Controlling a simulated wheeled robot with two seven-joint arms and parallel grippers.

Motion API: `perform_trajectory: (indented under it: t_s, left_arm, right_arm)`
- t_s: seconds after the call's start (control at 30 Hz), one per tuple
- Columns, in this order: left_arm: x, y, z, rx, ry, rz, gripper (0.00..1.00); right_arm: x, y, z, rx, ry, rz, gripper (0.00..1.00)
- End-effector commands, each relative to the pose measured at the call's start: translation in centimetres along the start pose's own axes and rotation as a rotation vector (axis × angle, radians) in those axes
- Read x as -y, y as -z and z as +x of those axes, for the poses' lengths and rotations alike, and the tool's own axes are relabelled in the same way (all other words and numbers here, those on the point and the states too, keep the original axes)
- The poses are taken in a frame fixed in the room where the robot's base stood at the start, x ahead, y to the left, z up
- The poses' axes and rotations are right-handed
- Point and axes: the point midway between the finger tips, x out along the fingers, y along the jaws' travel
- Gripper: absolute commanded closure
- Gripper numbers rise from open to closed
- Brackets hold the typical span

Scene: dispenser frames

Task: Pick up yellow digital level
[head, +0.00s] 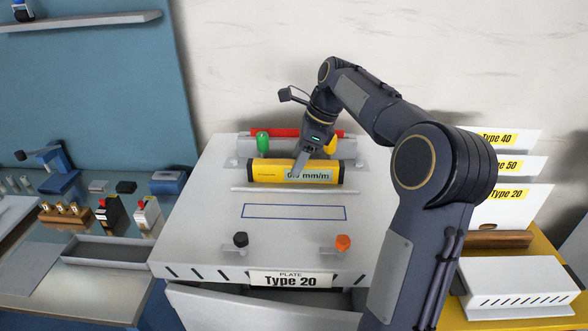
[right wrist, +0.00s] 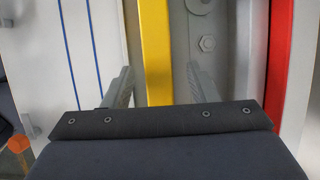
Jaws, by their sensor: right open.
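The yellow digital level (head: 268,170) lies in a holder near the back of the white plate, its display facing the front. In the right wrist view the yellow level (right wrist: 157,40) is a vertical band between the two fingers. My right gripper (head: 301,168) comes down over the middle of the level and hides part of its face. In the right wrist view the right gripper (right wrist: 162,88) is open, one finger on each side of the level; I cannot tell whether they touch it. My left gripper is not in view.
The white plate (head: 200,240) bears a green knob (head: 263,141), a red bar (head: 285,132) behind the level, a black knob (head: 240,239) and an orange knob (head: 343,242). Labelled white panels (head: 510,208) stand at right. The blue-outlined plate area is clear.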

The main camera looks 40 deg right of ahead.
Motion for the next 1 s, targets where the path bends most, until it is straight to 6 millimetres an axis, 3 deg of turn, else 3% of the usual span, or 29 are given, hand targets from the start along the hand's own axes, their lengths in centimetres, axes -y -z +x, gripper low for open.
perform_trajectory:
  t_s: [0.2, 0.43, 0.83, 1.0]
  left_arm:
    - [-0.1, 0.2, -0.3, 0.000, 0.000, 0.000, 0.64]
    - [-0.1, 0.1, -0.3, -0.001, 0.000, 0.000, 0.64]
    - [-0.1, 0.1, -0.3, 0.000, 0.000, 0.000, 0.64]
    - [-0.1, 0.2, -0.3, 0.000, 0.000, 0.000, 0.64]
  right_arm:
    - [0.0, 0.0, 2.3, -0.001, 0.000, -0.001, 0.47]
    - [0.0, 0.0, 2.5, 0.000, 0.002, -0.001, 0.47]
    - [0.0, 0.0, 2.4, 0.000, 0.002, -0.001, 0.98]
    - [0.0, 0.0, 2.4, 0.001, 0.003, -0.002, 1.00]
